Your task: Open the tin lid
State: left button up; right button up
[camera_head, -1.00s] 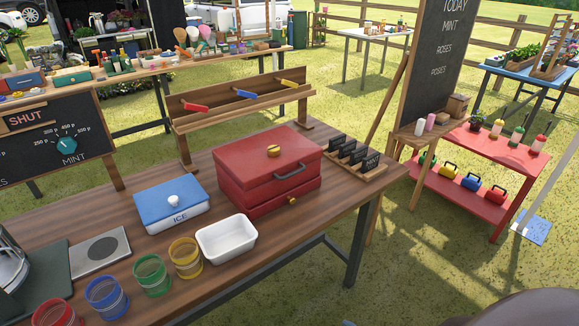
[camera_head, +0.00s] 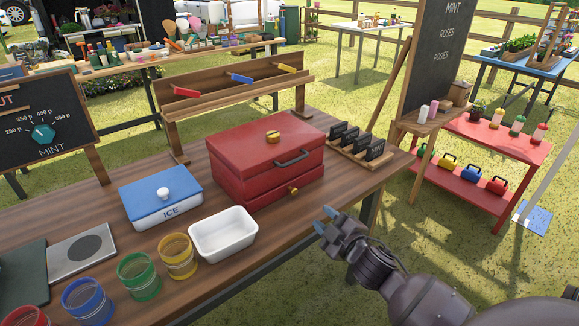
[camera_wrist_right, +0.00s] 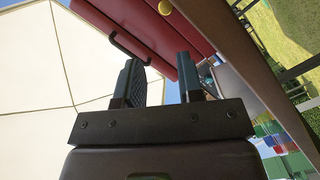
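The red tin (camera_head: 265,156) stands on the wooden table with its lid (camera_head: 262,143) closed. The lid has a gold knob (camera_head: 273,136) on top and a dark handle (camera_head: 294,158) at the front. A gold knob (camera_head: 293,190) sits on the lower front part. My right gripper (camera_head: 326,220) is in front of the tin, lower right of it, apart from it and off the table edge. In the right wrist view its two fingers (camera_wrist_right: 160,85) are spread and empty, with the red tin (camera_wrist_right: 175,30) beyond them. My left gripper is not in view.
A white tray (camera_head: 223,236) and a blue-lidded ice box (camera_head: 160,196) stand left of the tin. Coloured jars (camera_head: 139,277) line the front edge. A card holder (camera_head: 355,151) stands right of the tin, and a wooden rack (camera_head: 235,95) behind it.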

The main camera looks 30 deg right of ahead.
aim_at(295, 161)
jog(key=w+d+r+n+t+y, duration=0.2)
jog(key=w+r+n+t+y, duration=0.15)
jog(key=r+n, duration=0.45)
jog(key=shift+n+g+h, duration=0.25)
jog(key=shift+n+g, duration=0.1)
jog(key=shift+n, duration=0.45)
jog(key=x, duration=0.6)
jog(key=f+x, duration=0.1)
jog(key=x, duration=0.3)
jog(key=shift+w+a+f, duration=0.1)
jog(key=shift+w+a, duration=0.1)
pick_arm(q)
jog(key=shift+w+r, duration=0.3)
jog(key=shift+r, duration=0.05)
pick_arm(e)
jog(key=shift+w, duration=0.2)
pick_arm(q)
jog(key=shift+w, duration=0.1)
pick_arm(e)
jog(key=c, duration=0.6)
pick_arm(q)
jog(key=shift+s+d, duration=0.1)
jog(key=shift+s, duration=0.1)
pick_arm(e)
grip_shut()
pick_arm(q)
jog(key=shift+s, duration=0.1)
